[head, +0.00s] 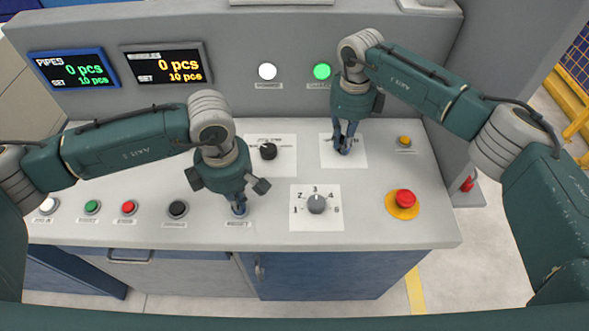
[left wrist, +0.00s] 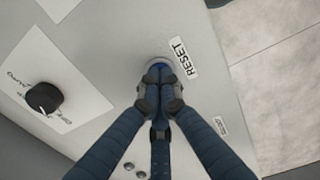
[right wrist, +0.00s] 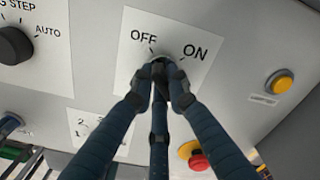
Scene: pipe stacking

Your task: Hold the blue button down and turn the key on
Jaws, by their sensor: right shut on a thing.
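The blue button labelled RESET shows only as a sliver in the left wrist view (left wrist: 160,66). My left gripper (head: 239,209) points down at it with its fingers together, and the tips cover most of the button. They appear to touch it; how far it is pressed cannot be told. The key switch plate (head: 357,159) is marked OFF and ON in the right wrist view (right wrist: 130,75). My right gripper (head: 342,150) is shut on the key at its centre. The fingers hide the key, so its angle is unclear.
A black selector knob (head: 268,151) and a grey numbered dial (head: 316,204) sit between the arms. A red emergency button (head: 404,199) and a yellow button (head: 404,141) are at right. Several buttons line the left front. The green lamp (head: 321,71) glows.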

